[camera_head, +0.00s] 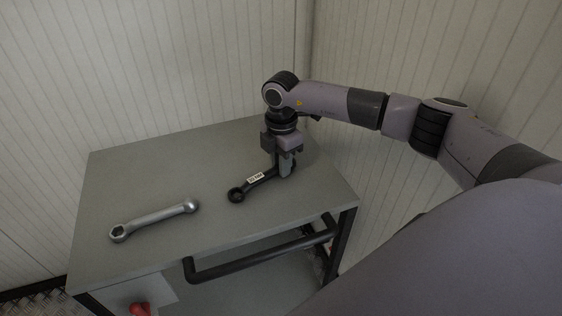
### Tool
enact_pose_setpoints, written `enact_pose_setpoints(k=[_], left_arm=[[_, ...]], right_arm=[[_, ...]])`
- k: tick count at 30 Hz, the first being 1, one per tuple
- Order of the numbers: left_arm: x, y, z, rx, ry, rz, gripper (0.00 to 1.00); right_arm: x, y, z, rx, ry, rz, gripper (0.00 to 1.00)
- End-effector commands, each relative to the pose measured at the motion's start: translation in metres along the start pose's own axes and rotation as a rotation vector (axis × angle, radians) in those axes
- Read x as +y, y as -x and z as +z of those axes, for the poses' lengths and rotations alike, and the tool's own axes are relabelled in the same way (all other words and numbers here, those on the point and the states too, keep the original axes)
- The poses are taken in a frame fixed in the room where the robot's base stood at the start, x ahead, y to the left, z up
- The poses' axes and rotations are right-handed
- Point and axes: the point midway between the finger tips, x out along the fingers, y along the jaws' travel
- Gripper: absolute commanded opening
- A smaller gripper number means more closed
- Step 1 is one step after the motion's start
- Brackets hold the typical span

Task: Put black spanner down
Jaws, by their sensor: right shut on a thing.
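The black spanner (238,194) with a white label is at the right part of the grey table top, in the head view. My right gripper (285,169) points down over the spanner's right end and is shut on it. The fingers hide part of that end. The spanner lies along the table top or just above it; I cannot tell if it touches. My left gripper is not in view.
A silver spanner (155,219) lies on the table (150,170) to the left. The table's back and middle are bare. A black handle bar (262,255) runs along the front edge. Ribbed walls stand close behind and to the right.

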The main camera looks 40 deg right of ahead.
Motion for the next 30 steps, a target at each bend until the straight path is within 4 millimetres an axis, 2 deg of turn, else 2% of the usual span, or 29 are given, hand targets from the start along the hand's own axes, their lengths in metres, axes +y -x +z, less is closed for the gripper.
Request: enact_pose_setpoints(k=[9,10,12,13,23,30], left_arm=[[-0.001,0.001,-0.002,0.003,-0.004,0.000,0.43],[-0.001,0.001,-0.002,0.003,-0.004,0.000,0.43],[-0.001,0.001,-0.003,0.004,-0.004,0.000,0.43],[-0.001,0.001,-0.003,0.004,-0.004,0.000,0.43],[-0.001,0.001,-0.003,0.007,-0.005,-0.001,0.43],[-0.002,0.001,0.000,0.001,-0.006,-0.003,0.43]], right_arm=[[0.000,0.000,0.000,0.000,0.000,0.001,0.00],[0.000,0.000,0.000,0.000,0.000,0.001,0.24],[0.000,0.000,0.000,0.000,0.000,0.001,0.47],[0.000,0.000,0.000,0.000,0.000,0.000,0.51],[0.000,0.000,0.000,0.000,0.000,0.000,0.51],[0.001,0.038,0.000,0.000,0.000,0.004,0.51]])
